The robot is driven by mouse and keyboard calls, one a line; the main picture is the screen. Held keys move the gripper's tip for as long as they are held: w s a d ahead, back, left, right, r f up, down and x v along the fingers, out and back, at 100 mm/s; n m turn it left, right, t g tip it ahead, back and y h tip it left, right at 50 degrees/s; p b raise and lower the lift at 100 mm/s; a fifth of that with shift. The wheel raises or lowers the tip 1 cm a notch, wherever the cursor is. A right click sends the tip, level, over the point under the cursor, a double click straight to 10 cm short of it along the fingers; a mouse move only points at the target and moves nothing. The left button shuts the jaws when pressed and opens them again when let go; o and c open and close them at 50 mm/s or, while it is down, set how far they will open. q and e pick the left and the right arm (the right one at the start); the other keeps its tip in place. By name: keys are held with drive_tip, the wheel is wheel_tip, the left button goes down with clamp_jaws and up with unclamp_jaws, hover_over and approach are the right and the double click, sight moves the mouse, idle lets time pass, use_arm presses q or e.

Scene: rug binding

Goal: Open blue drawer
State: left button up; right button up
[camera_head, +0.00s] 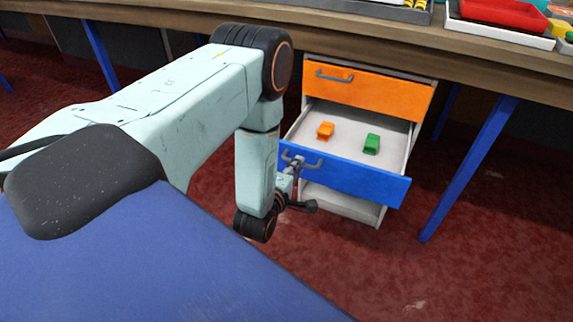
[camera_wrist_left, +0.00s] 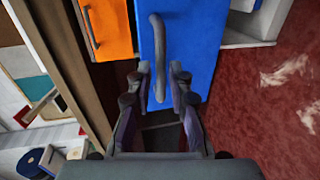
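The blue drawer (camera_head: 350,180) is pulled out of the cabinet under the bench, with its inside showing. An orange block (camera_head: 325,131) and a green block (camera_head: 372,144) lie in it. Its grey handle (camera_head: 314,164) is on the blue front. My left gripper (camera_head: 293,168) is at this handle, partly hidden by my arm. In the left wrist view, the handle (camera_wrist_left: 157,40) runs between the two fingers of the gripper (camera_wrist_left: 161,70), with small gaps beside it. The fingers are apart around the handle. My right gripper is not in view.
An orange drawer (camera_head: 368,90) above is shut. Below the blue drawer is a light grey cabinet part (camera_head: 340,203). A blue table leg (camera_head: 465,170) stands to the right. The wooden bench top (camera_head: 380,35) overhangs the cabinet. Red carpet (camera_head: 440,275) in front is clear.

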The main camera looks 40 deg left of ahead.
use_arm(q)
drive_tip(key=v, duration=0.9)
drive_tip(key=shift+w, duration=0.1)
drive_tip(key=s+d+f+m+g+h+p, duration=0.25)
drive_tip(key=s+d+f+m+g, duration=0.25)
drive_tip(key=s+f+m+g, duration=0.6)
drive_tip(key=s+d+r+m+g+p, duration=0.2)
drive_tip(key=s+r+m, duration=0.1)
drive_tip(key=s, duration=0.3)
drive_tip(key=s+d+r+m+g+h+p, duration=0.1)
drive_tip(key=s+d+r+m+g+p, duration=0.1)
drive_tip(key=s+r+m, duration=0.2)
drive_tip(key=shift+s+r+m, duration=0.3)
drive_tip(key=shift+s+m, duration=0.9)
drive_tip(key=shift+s, duration=0.45)
